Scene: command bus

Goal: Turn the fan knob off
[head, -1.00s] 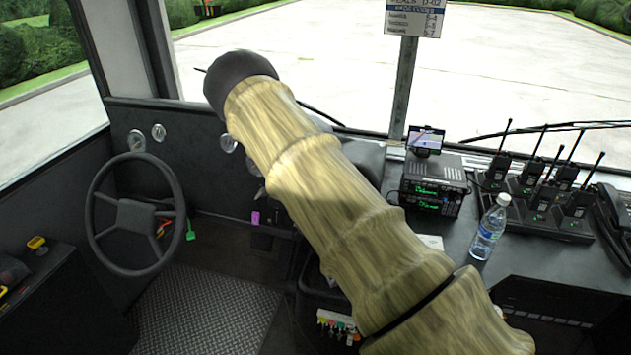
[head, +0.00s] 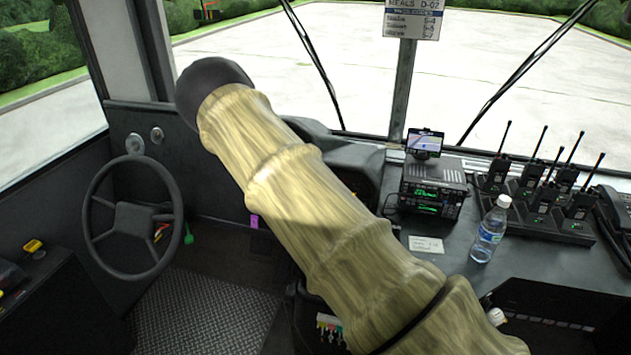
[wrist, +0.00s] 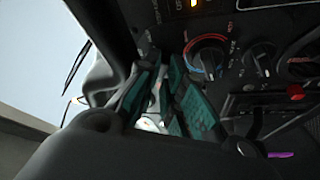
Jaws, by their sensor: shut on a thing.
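In the wrist view, my gripper (wrist: 166,98) shows its teal finger pads at the dash panel, to the left of a round dial with a red and blue arc (wrist: 208,55). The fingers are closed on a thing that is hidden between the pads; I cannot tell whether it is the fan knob. A second dark knob (wrist: 258,55) and a third knob (wrist: 301,68) sit further right, clear of the fingers. Labels are too dark and small to read. In the head view, my arm hides my gripper and this panel.
A steering wheel (head: 133,217) stands at left. At right are a radio unit (head: 432,187), a small screen (head: 425,142), a water bottle (head: 489,230) and several handheld radios in a charger (head: 538,215). A red button (wrist: 296,91) sits below the knobs. The floor (head: 205,310) is clear.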

